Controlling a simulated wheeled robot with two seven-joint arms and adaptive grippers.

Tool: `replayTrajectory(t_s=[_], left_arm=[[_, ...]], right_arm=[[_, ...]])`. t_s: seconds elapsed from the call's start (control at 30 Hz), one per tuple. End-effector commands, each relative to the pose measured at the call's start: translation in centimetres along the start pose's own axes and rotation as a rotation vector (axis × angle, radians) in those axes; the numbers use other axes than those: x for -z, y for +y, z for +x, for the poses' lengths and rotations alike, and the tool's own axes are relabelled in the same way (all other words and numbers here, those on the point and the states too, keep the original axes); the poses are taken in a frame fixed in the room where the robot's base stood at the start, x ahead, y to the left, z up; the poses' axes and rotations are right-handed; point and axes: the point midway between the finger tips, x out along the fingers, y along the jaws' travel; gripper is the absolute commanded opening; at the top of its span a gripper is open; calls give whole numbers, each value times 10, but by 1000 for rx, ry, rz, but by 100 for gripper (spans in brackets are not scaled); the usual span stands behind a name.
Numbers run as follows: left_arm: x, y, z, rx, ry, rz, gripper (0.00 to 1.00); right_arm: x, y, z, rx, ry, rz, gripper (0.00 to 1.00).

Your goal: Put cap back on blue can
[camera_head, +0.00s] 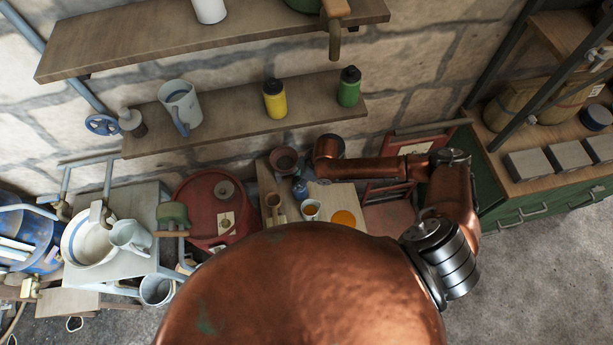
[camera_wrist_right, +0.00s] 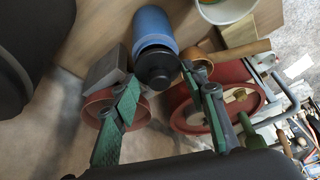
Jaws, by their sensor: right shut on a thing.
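The blue can (camera_head: 300,190) stands on the small wooden table in the head view, just below my right wrist. In the right wrist view the blue can (camera_wrist_right: 153,28) points its top toward me, with a black cap (camera_wrist_right: 157,68) at that end. My right gripper (camera_wrist_right: 166,86) has its two green fingers on either side of the cap and is shut on it. The cap lies at the can's top; whether it is seated or slightly apart I cannot tell. My left gripper is in neither view.
A red barrel (camera_head: 200,194) stands left. Yellow (camera_head: 275,103) and green (camera_head: 349,92) bottles stand on the shelf.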

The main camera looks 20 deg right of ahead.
Motion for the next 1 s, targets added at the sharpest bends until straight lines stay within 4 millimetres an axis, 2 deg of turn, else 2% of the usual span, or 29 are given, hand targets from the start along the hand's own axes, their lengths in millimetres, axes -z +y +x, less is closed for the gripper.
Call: replayTrajectory(t_s=[1.0], left_arm=[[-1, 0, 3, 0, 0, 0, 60]], right_arm=[[-5, 0, 12, 0, 0, 0, 28]])
